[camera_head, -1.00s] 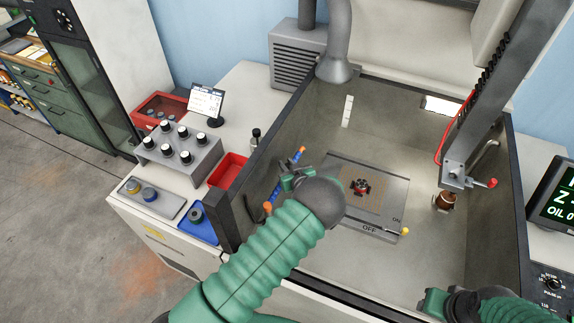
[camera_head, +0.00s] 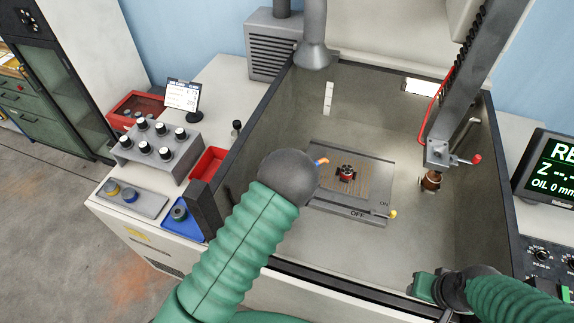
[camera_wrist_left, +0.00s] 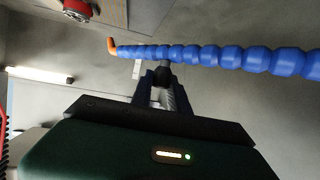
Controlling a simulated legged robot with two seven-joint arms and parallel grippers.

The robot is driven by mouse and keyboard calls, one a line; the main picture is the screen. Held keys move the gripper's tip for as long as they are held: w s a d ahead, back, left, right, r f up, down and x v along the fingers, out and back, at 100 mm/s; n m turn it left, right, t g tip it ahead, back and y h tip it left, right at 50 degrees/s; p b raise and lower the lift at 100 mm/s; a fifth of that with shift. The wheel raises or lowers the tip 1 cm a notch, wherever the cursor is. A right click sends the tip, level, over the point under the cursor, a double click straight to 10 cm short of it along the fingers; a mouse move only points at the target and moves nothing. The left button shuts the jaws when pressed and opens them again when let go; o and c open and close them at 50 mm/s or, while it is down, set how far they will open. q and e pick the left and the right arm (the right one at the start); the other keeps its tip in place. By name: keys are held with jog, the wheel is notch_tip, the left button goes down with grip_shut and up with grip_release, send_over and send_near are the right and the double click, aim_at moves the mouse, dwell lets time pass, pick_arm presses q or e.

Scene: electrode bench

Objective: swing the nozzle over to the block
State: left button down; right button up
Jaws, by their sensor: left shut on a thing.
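The nozzle is a blue segmented hose (camera_wrist_left: 215,57) with a bent orange tip (camera_wrist_left: 112,46) in the left wrist view. In the head view only its tip end (camera_head: 321,162) shows, left of the block and pointing toward it. The block (camera_head: 346,173), dark and red, sits on the grid of the flat plate (camera_head: 322,211); it also shows in the left wrist view (camera_wrist_left: 77,9). My left gripper (camera_wrist_left: 164,78) is shut on the hose behind the tip; my wrist hides it in the head view. My right gripper (camera_head: 424,286) is at the tank's front right, its jaws unclear.
Grey tank walls surround the plate. A slanted column with a red-handled head (camera_head: 440,153) and copper-coloured electrode (camera_head: 431,181) hangs to the right. A yellow-knobbed lever (camera_head: 393,214) is at the plate's front right. The tank floor (camera_head: 385,250) in front is clear.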

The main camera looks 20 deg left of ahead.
pick_arm(q)
jog(key=shift+s+d+f+m+h, duration=0.3)
jog(key=shift+s+d+m+h, duration=0.2)
jog(key=shift+h, duration=0.1)
jog(key=shift+s+f, duration=0.1)
jog(key=c, duration=1.5)
grip_release()
jog(key=shift+c, duration=0.2)
jog(key=shift+d+r, duration=0.1)
jog(key=shift+r, duration=0.1)
